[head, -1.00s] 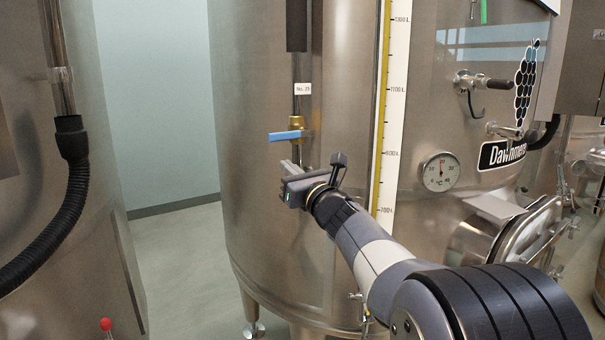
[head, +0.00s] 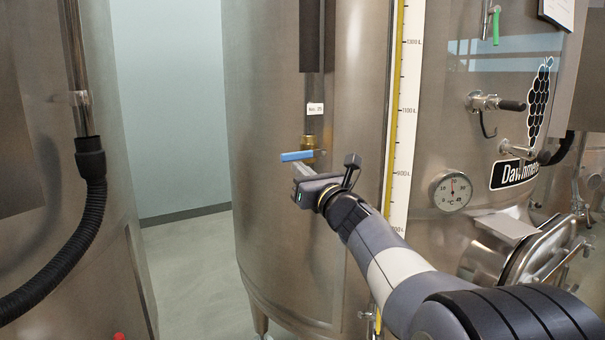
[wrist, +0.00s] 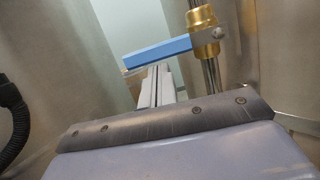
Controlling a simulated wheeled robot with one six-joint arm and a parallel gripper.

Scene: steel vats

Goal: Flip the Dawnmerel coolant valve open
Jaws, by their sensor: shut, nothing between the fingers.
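The coolant valve is a brass body (head: 310,143) on a thin vertical pipe on the Dawnmerel vat (head: 265,220), under a small white tag. Its blue lever (head: 297,156) points left, lying across the pipe. In the wrist view the brass body (wrist: 204,30) is at upper right and the blue lever (wrist: 157,53) runs left from it. My gripper (head: 299,172) is shut and empty, with its fingertips just below the lever. In the wrist view my fingers (wrist: 157,85) reach up to the lever's underside; I cannot tell whether they touch it.
A yellow level scale (head: 395,120), a dial thermometer (head: 451,191) and a round hatch (head: 535,250) are on the vat to the right. A black hose (head: 92,200) hangs on the left vat. The gap between the vats shows bare floor (head: 195,262).

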